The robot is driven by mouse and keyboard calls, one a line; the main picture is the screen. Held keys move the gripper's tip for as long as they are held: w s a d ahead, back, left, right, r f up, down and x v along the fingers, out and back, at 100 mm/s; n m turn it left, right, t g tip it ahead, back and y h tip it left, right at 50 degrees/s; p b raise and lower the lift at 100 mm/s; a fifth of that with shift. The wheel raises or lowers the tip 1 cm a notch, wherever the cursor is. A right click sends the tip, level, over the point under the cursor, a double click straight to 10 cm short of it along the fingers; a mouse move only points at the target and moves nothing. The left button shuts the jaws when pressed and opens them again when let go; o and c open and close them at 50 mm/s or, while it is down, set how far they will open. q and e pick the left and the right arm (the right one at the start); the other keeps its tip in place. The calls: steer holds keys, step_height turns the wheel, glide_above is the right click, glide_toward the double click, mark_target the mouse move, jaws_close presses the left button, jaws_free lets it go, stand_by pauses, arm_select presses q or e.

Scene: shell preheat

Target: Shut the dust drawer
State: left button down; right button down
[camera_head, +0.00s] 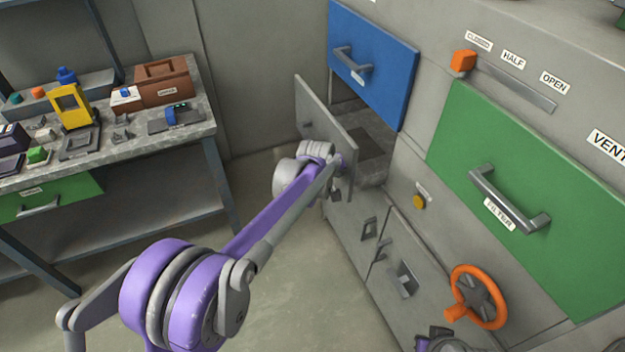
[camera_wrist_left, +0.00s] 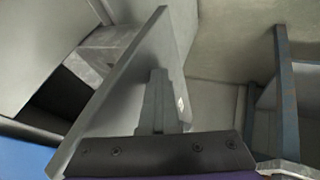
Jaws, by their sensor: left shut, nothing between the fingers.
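The dust drawer (camera_head: 325,122) is a grey drawer below a blue one, standing pulled out from the cabinet. Its open inside shows dark behind the front panel. My left gripper (camera_head: 345,168) is at the outer face of that panel, near its lower right part, and my wrist hides part of it. In the left wrist view the drawer front (camera_wrist_left: 125,85) is a slanted grey plate, and the shut, empty fingers (camera_wrist_left: 158,78) lie close against its face. I cannot tell whether they touch it.
A blue drawer (camera_head: 373,65) overhangs the dust drawer. A green filter drawer (camera_head: 520,190) with a handle and an orange handwheel (camera_head: 478,297) are to the right. A workbench (camera_head: 130,140) with several small items stands at the left. The floor between is clear.

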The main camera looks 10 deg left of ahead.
arm_select(q)
steer(key=w+d, duration=0.2)
steer(key=d, duration=0.1)
steer(key=w+d+p, duration=0.1)
steer(key=w+d, duration=0.1)
steer(key=d, duration=0.2)
steer(key=w+d+p, duration=0.1)
steer(key=w+d, duration=0.2)
steer(key=shift+d, duration=0.25)
steer(key=shift+d+r, duration=0.15)
steer(key=shift+w, duration=0.1)
